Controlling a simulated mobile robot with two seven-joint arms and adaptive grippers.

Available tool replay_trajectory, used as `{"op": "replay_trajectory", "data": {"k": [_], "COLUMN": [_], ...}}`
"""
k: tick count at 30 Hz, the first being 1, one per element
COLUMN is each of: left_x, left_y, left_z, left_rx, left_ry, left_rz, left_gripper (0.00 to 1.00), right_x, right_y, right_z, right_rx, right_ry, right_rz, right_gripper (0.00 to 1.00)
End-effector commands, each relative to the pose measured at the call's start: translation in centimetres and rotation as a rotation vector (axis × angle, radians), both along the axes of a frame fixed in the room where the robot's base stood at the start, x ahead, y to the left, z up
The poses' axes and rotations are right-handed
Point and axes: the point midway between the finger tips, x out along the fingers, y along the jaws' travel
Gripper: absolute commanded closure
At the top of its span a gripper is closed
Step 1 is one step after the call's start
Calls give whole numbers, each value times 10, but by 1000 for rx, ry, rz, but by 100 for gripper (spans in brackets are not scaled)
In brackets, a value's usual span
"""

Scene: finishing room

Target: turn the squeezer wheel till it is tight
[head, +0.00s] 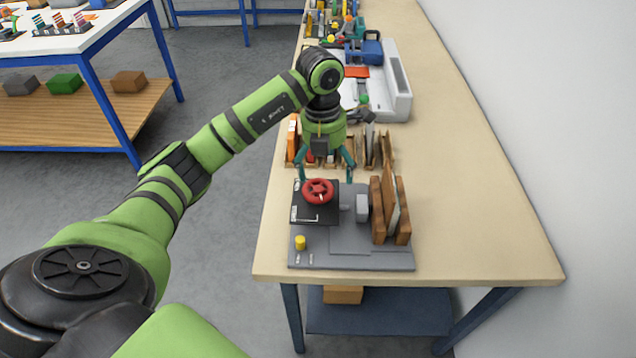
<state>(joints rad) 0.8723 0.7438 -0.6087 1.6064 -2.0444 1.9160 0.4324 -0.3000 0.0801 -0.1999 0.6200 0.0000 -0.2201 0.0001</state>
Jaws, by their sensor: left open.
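The squeezer wheel (318,192) is a red spoked handwheel on a black plate (313,215). It belongs to a grey squeezer (350,257) near the front end of the bench. Wooden boards (391,212) stand upright on the squeezer's right side, beside a light grey block (362,207). My left gripper (327,177) points down with its fingers spread, open, just behind and above the wheel. Whether a finger touches the wheel I cannot tell. My right gripper is not in view.
Behind the gripper stands a rack with upright wooden pieces (384,150). Further back are a white tray (398,85) and a blue tool (368,47). A yellow knob (300,242) sits on the squeezer's front left. The bench (480,200) is clear on the right, against the wall.

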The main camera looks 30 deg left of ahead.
Motion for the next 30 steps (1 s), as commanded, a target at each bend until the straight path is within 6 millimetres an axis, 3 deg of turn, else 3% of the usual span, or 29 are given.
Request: {"op": "replay_trajectory", "data": {"k": [2, 5, 18, 29, 30], "left_x": [-2, -5, -5, -4, -4], "left_y": [15, 21, 20, 20, 20], "left_z": [5, 1, -57, -65, -65], "left_rx": [54, 75, 70, 72, 71], "left_ry": [22, 36, 35, 31, 31], "left_rz": [27, 39, 36, 35, 35], "left_gripper": [5, 5, 5, 5, 21], "right_x": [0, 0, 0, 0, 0], "right_y": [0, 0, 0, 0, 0], "right_z": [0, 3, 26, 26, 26], "right_rx": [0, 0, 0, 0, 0], "right_ry": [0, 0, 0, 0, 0], "right_rz": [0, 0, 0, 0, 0], "right_gripper": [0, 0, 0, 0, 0]}}
